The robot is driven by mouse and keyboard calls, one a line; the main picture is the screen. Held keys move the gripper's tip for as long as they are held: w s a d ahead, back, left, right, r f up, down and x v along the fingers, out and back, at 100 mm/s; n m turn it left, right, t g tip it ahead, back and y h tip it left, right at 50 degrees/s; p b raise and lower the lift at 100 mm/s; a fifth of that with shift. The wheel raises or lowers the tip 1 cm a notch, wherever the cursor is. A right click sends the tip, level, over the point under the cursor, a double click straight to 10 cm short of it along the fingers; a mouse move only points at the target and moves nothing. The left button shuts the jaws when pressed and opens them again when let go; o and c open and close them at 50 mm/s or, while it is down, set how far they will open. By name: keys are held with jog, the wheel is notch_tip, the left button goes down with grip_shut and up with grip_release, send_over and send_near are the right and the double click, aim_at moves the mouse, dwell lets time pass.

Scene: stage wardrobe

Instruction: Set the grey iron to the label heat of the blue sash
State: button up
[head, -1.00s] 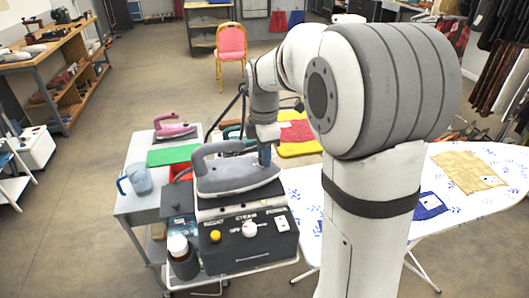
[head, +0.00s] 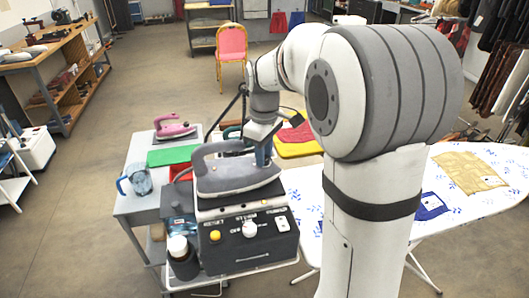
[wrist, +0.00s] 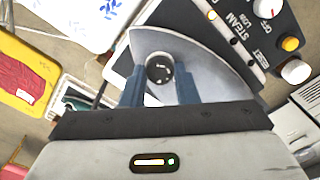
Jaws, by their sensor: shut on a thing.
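The grey iron (head: 236,175) rests on the dark steam station at the front of the trolley. Its round black dial (wrist: 159,68) sits between my two blue fingertips in the wrist view. My gripper (wrist: 160,80) is shut on this dial, and it also shows above the iron's right end in the head view (head: 264,155). The dial has small pale marks, too small to read. A blue cloth (head: 431,206), likely the blue sash, lies on the ironing board with a white label. The label's marks are too small to read.
The station (head: 247,240) has a white knob, a yellow button and a switch. A pink iron (head: 174,128), a green cloth (head: 173,156) and a jug (head: 137,181) are on the trolley. A gold cloth (head: 468,168) lies on the ironing board (head: 480,208).

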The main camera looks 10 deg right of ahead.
jog(key=shift+m, duration=0.5)
jog(key=o, duration=1)
jog(key=shift+c, duration=0.2)
notch_tip(320, 180, up, 8)
jog(key=shift+f+b, duration=0.1)
jog(key=shift+b, duration=0.2)
jog(key=s+f+m+t, duration=0.1)
jog(key=s+f+m, duration=0.3)
jog(key=s, duration=0.6)
jog(key=s+f+m+t, duration=0.2)
jog(key=s+f+m, duration=0.2)
jog(key=s, duration=0.7)
jog(key=shift+s+d+f, duration=0.15)
jog(key=shift+s+d, duration=0.05)
jog(key=shift+s, duration=0.05)
